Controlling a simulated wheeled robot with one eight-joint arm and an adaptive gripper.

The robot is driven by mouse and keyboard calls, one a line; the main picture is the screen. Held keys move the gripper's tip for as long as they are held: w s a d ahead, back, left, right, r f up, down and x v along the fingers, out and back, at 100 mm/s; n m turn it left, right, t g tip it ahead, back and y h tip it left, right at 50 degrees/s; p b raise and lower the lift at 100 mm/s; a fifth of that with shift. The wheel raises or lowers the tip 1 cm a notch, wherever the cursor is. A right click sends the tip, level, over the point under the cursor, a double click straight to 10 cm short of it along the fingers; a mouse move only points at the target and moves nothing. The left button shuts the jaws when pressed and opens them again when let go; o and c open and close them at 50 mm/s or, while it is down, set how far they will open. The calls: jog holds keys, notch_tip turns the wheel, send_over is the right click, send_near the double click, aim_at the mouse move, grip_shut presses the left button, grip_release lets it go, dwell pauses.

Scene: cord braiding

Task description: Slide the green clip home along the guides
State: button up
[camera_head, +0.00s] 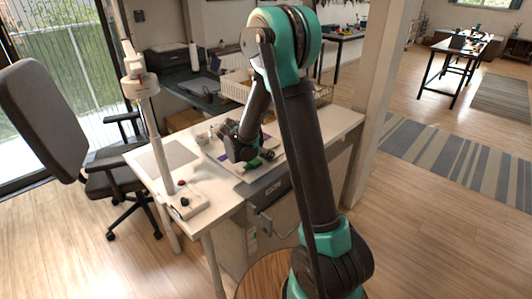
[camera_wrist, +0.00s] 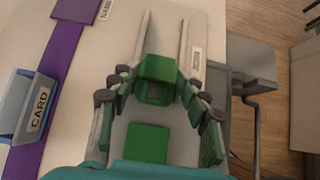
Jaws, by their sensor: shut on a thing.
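The green clip (camera_wrist: 158,72) is a blocky piece with an opening in its near face, in the middle of the wrist view. My gripper (camera_wrist: 157,92) is shut on it, one finger on each side. Two thin pale guides, left (camera_wrist: 142,38) and right (camera_wrist: 183,45), run away from the clip, roughly parallel. The clip sits at their near visible ends; its sides and underside are partly hidden by my fingers. A flat green square (camera_wrist: 147,142) lies nearer, between the fingers. In the head view my gripper (camera_head: 250,158) is low over the white board, and the clip is too small to make out surely.
A purple strip (camera_wrist: 62,50) and a blue-grey holder labelled CARD (camera_wrist: 35,107) lie to the left in the wrist view. The table edge is close at right.

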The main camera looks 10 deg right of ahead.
jog(key=shift+o, duration=1.2)
jog(key=shift+s+f, duration=0.1)
jog(key=shift+f, duration=0.45)
jog(key=o, duration=1)
jog(key=shift+a+f, duration=0.1)
jog(key=shift+a, duration=0.1)
jog(key=o, duration=0.4)
jog(key=shift+d, duration=0.1)
jog(key=shift+o, duration=0.2)
jog(key=shift+v, duration=3)
jog(key=shift+d+r, duration=0.15)
jog(key=shift+r, duration=0.05)
